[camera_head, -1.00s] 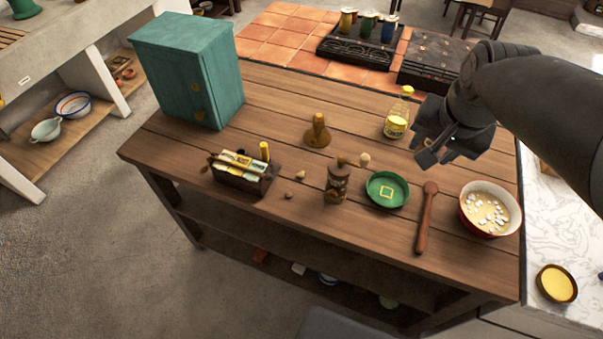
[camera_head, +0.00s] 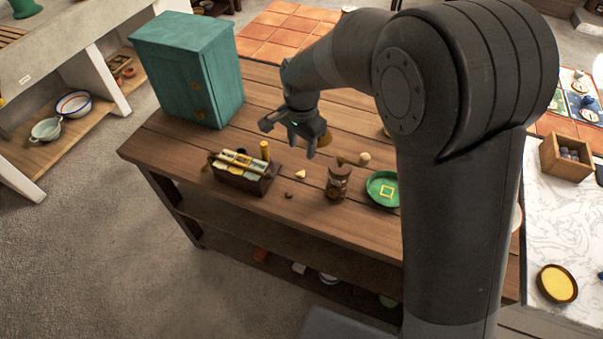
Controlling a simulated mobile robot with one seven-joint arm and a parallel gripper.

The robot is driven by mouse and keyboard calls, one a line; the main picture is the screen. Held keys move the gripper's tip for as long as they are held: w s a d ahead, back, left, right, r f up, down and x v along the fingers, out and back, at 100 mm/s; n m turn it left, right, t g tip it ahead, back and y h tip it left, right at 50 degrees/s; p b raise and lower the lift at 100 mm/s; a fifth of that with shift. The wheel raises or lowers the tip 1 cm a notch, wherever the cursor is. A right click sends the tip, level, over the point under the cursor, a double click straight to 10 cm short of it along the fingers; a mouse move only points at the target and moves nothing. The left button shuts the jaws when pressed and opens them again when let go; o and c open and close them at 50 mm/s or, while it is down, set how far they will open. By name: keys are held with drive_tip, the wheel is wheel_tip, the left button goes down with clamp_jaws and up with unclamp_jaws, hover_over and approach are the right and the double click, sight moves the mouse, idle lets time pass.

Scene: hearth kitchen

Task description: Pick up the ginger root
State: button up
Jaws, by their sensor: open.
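A small tan lump (camera_head: 300,174), which looks like the ginger root, lies on the wooden table between the box of packets and the grinder. It is too small to be certain of. My gripper (camera_head: 289,140) is open and empty, with its fingers spread above the table, up the picture from the lump and apart from it. My arm hides the right part of the table.
A dark box of packets (camera_head: 242,181) stands left of the lump and a wooden grinder (camera_head: 338,183) right of it. A small brown piece (camera_head: 289,195) lies nearer the front edge. A green dish (camera_head: 382,188) and a teal cabinet (camera_head: 185,75) stand on the table.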

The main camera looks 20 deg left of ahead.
sight(301, 173)
wheel_tip(301, 173, down, 11)
drive_tip(key=shift+w+a+r, duration=0.1)
drive_tip(key=shift+w, duration=0.05)
idle(0.4)
drive_tip(key=shift+c, duration=0.5)
clamp_jaws()
